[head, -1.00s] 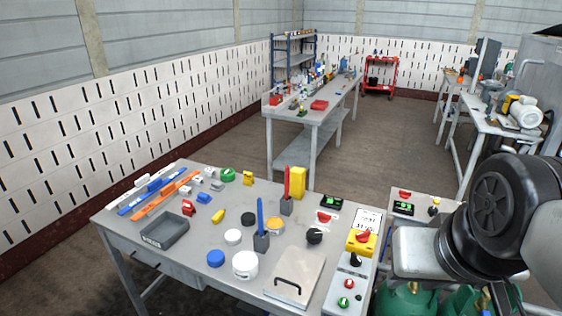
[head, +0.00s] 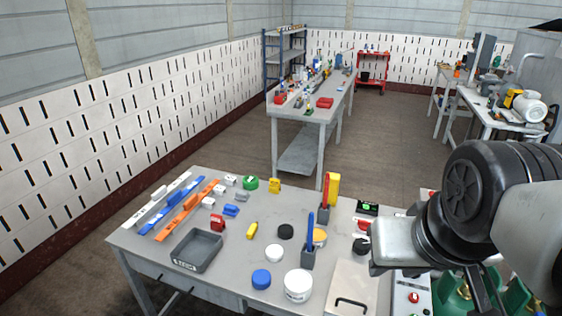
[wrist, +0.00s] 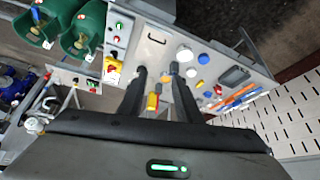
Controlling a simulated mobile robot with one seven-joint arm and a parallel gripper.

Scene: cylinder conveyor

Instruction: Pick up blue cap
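The blue cap (head: 261,279) is a short round disc lying on the near workbench, close to its front edge. It also shows in the wrist view (wrist: 204,59), right of the white round jar. My gripper (wrist: 157,70) shows in the wrist view as two dark fingers with a clear gap between them, open and empty. The fingers are well above the bench, and the cap lies outside the gap, to the right. In the head view my arm fills the right side and the fingertips are not visible.
A white jar (head: 298,285) stands close right of the cap. A white cap (head: 274,253), a black cap (head: 285,231) and a holder (head: 309,258) with an upright blue tool are nearby. A grey tray (head: 197,250) is at left. Bare bench lies between tray and cap.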

